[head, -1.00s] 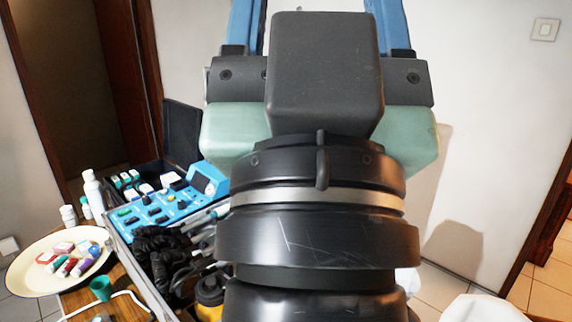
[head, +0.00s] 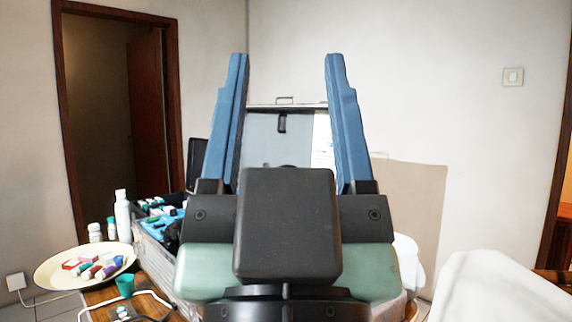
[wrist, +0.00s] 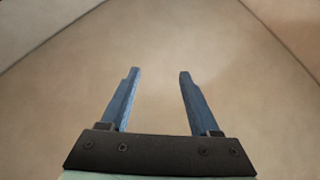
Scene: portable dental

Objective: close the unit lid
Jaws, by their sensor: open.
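The unit lid (head: 265,130) stands raised in the head view, a grey panel with a small handle on its top edge and a dark latch below. My gripper covers its lower part and sides. The unit's case (head: 155,250) is partly visible at the left of my gripper, with blue parts inside. My gripper (head: 283,62) is open and empty, its two blue fingers pointing up in front of the lid in the picture. I cannot tell the distance between them. In the wrist view, my gripper (wrist: 158,72) has only a plain beige surface beyond it.
A cream plate (head: 50,270) with small coloured items sits on the wooden table at the left. White bottles (head: 122,215) and a green cup (head: 125,285) stand near it. A white draped shape (head: 495,290) is at the lower right. The wall is behind the lid.

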